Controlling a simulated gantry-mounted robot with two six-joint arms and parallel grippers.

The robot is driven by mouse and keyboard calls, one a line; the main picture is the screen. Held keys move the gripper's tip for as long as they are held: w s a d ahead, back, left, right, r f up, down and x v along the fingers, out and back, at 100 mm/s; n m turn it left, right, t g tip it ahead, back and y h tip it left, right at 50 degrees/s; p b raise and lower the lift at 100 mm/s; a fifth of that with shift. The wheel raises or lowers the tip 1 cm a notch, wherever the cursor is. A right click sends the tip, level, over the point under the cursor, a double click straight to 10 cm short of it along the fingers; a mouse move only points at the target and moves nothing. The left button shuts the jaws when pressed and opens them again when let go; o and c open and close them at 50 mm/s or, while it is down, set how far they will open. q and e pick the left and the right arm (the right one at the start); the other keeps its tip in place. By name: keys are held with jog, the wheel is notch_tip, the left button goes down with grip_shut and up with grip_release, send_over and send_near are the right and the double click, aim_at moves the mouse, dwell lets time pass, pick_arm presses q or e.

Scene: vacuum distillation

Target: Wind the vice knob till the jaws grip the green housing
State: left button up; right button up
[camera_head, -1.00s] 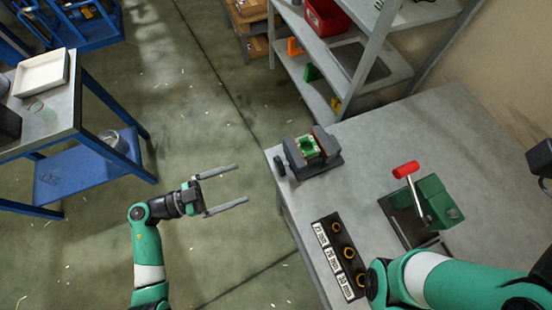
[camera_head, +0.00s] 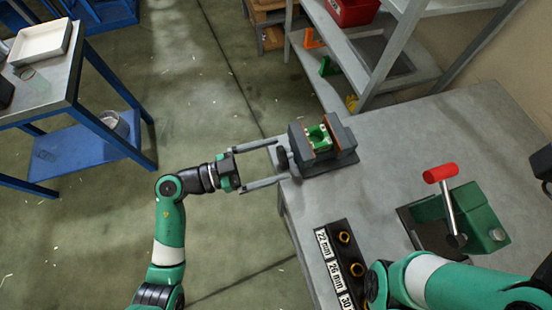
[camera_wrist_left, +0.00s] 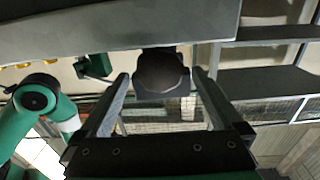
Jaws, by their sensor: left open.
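My left gripper (camera_head: 281,158) is open, with one finger on each side of the knob and gaps visible in the wrist view (camera_wrist_left: 163,85). My right arm shows at the lower right, but its gripper is not in view.
A green device with a red-handled lever (camera_head: 440,173) stands on the bench to the right. A black strip with labelled brass rings (camera_head: 345,238) lies at the front. Grey shelves (camera_head: 345,50) stand behind. The bench right of the vice is clear.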

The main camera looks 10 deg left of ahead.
pick_arm(q)
jog(key=shift+w+d, duration=0.25)
jog(key=shift+d, duration=0.2)
jog(key=c, duration=1.3)
jog(key=shift+r+m+p, duration=0.15)
jog(key=shift+m+p, duration=0.15)
jog(key=shift+p, duration=0.4)
jog(key=m+p, duration=0.2)
jog(key=p, duration=0.1)
jog(key=shift+m, duration=0.3)
jog(key=shift+s+m+p, duration=0.1)
jog(key=shift+m+p, duration=0.8)
jog(key=shift+m, duration=0.1)
jog(key=shift+f+m+p, duration=0.2)
jog(key=shift+m+p, duration=0.15)
jog(key=shift+m, duration=0.55)
